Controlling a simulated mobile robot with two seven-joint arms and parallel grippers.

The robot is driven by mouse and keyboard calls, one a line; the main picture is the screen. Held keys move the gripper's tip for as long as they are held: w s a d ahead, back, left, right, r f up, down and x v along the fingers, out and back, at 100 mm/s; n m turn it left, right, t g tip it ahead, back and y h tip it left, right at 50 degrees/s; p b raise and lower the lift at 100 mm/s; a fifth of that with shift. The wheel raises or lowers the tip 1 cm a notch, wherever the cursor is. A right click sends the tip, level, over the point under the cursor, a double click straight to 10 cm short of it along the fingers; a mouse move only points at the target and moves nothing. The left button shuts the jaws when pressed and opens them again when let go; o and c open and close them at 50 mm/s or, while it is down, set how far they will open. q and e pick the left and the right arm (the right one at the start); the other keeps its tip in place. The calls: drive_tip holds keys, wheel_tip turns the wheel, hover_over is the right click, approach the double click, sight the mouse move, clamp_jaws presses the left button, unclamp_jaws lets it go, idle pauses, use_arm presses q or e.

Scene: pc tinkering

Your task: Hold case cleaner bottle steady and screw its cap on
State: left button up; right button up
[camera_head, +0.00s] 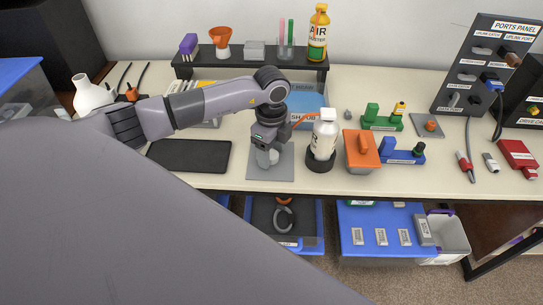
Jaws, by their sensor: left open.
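A white bottle (323,141) with dark lettering stands upright in a round black holder (320,163) near the middle of the table. Its top (328,115) is white; I cannot tell whether this is a fitted cap. My left gripper (268,158) points down over a grey square mat (284,168), left of the bottle and apart from it. It is open. A small pale piece (274,157) shows at its fingertips; I cannot tell whether it is a cap or part of the gripper. My right gripper is not in view.
An orange-topped box (361,150) stands close right of the bottle, with green and blue blocks beyond. A dark flat pad (189,156) lies left. The ports panel (487,65) stands right.

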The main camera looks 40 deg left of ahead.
sight(271, 155)
use_arm(q)
drive_tip(key=c, duration=1)
drive_tip(key=shift+o, duration=0.2)
drive_tip(key=shift+r, duration=0.1)
drive_tip(key=shift+r+p, duration=3.65)
drive_tip(key=shift+r, duration=0.35)
drive_tip(key=shift+f, duration=0.15)
